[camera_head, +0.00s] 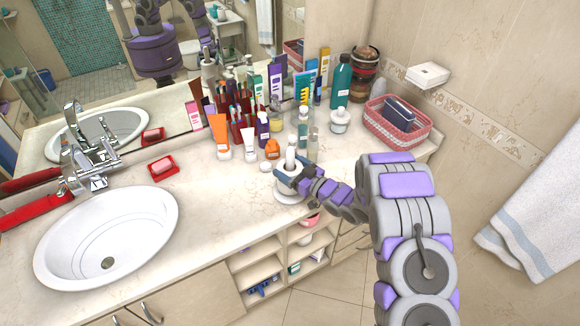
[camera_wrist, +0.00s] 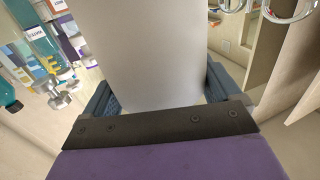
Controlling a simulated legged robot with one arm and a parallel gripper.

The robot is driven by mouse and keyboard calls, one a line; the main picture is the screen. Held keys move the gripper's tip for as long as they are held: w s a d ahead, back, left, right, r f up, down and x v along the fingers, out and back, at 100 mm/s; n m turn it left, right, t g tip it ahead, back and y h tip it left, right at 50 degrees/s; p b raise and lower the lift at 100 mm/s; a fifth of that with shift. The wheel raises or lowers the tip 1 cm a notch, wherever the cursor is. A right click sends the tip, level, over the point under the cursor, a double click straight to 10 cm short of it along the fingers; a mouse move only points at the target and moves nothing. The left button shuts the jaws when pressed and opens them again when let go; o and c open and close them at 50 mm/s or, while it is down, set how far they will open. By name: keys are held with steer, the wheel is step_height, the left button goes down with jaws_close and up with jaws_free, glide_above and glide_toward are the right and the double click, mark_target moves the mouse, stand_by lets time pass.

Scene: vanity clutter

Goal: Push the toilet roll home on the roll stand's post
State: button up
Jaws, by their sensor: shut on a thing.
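The toilet roll (camera_head: 289,181) is a short white cylinder on the vanity top, right of the sink. It also fills the middle of the wrist view (camera_wrist: 150,50). The roll stand's white post (camera_head: 291,154) appears to rise above the roll, which looks to be around it. The stand's round pale base (camera_head: 288,198) shows below. My gripper (camera_head: 289,168) is shut on the roll, with a blue-grey finger on each side in the wrist view (camera_wrist: 158,92). The fingers partly hide the roll, and I cannot tell whether it touches the base.
Bottles and tubes crowd behind the stand, including an orange bottle (camera_head: 272,149) and a white tube (camera_head: 249,144). A pink basket (camera_head: 396,130) stands at the back right. The sink (camera_head: 107,240) is at left.

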steer(key=shift+f, duration=0.8)
steer(key=o, duration=0.8)
steer(key=v, duration=1.7)
steer(key=shift+d+f, duration=0.1)
steer(key=shift+d, duration=0.1)
